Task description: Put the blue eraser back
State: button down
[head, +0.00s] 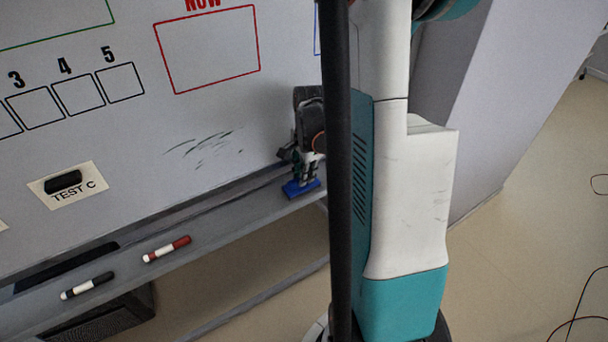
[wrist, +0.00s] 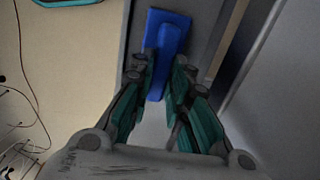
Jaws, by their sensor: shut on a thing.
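The blue eraser (head: 301,188) is at the right end of the whiteboard's tray (head: 225,223), low against the board. My gripper (head: 306,176) is directly above it, pointing down, with its fingers shut on the eraser's raised grip. In the wrist view the blue eraser (wrist: 167,45) lies between the fingertips of my gripper (wrist: 164,75), over the grey tray. Whether the eraser's underside touches the tray cannot be told.
A red marker (head: 167,249) and a black marker (head: 88,285) lie on the tray to the left. A black object (head: 63,182) sits on the "TEST C" label on the whiteboard (head: 130,140). Dark smudges mark the board. Cables (head: 575,320) lie on the floor at right.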

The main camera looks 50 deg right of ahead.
aim_at(306, 186)
jog(key=shift+f, duration=0.2)
jog(key=c, duration=1.5)
grip_release()
jog(key=shift+r, duration=0.2)
jog(key=r+p, duration=0.1)
jog(key=r, duration=0.3)
jog(key=s+r, duration=0.1)
jog(key=r, duration=0.3)
jog(key=r+p, duration=0.1)
jog(key=r, duration=0.3)
jog(key=shift+s+a+p, duration=0.1)
jog(key=shift+s+p, duration=0.05)
jog(key=shift+p, duration=0.2)
